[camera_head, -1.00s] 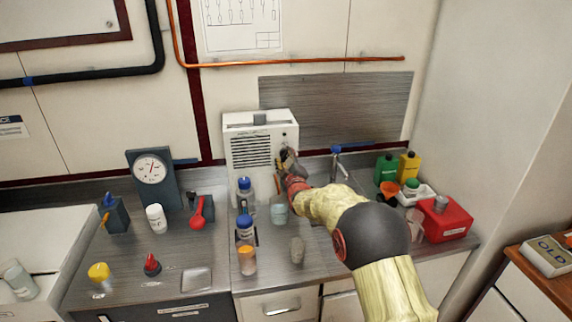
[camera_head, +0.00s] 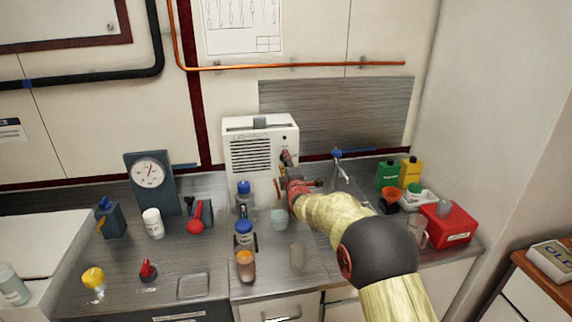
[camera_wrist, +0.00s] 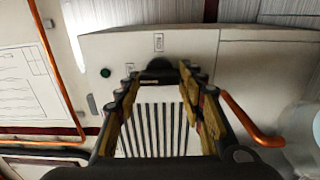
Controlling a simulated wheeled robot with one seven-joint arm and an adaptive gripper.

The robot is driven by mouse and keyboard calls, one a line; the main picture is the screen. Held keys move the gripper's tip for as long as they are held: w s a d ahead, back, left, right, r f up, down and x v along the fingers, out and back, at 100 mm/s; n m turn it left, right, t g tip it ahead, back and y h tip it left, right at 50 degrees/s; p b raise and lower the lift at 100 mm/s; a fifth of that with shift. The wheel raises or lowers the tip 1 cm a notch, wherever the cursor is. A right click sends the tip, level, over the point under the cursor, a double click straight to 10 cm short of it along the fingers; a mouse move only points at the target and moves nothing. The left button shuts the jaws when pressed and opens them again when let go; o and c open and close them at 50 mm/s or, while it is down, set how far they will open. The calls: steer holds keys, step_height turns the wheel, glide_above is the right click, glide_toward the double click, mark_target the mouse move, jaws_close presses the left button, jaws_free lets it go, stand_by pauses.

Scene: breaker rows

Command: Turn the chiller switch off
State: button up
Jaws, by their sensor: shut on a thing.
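The chiller appears as a white box (camera_head: 262,128) with a dark slatted vent, standing at the back of the metal counter. Its front right side carries the controls, which my gripper (camera_head: 285,160) partly covers. In the wrist view, a black rotary switch (camera_wrist: 160,66) sits on the white panel below a small label. My gripper (camera_wrist: 158,72) has its fingertips on both sides of this switch and is shut on it. A round green lamp or button (camera_wrist: 105,72) is left of the switch. The switch's exact pointing direction cannot be told.
Bottles with blue caps (camera_head: 244,188) and an orange-topped jar (camera_head: 245,266) stand before the chiller. A dial gauge (camera_head: 151,172) and a red-handled item (camera_head: 196,226) are left. A tap (camera_head: 340,165), green and yellow bottles (camera_head: 410,170) and a red box (camera_head: 448,226) are right.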

stand_by(0.4)
steer(key=o, duration=1)
steer(key=shift+a, duration=0.1)
steer(key=shift+o, duration=0.9)
steer(key=v, duration=1.2)
